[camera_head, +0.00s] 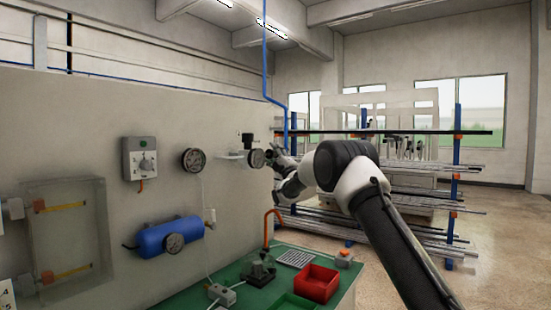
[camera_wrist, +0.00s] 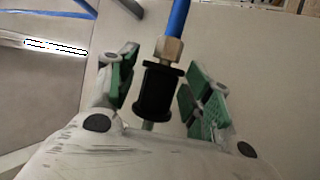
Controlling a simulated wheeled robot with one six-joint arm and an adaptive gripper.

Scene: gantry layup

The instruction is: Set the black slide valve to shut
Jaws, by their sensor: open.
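The black slide valve (camera_wrist: 157,93) shows in the wrist view as a spool-shaped body with a flange at each end. A brass fitting (camera_wrist: 168,50) and a blue hose (camera_wrist: 180,18) join its upper end. My gripper (camera_wrist: 160,88) is open, with one green-padded finger on each side of the valve. Gaps show between the pads and the valve in this view. In the head view my gripper (camera_head: 274,156) is at the right end of the wall panel, below the blue hose (camera_head: 285,125). I cannot make out the valve clearly there, nor tell its setting.
To the left on the wall are a gauge (camera_head: 193,160), a grey control box (camera_head: 139,158) and a blue tank (camera_head: 168,236). Below, a green bench (camera_head: 222,288) carries a red bin (camera_head: 316,283). A rack of bars (camera_head: 425,195) stands behind my arm.

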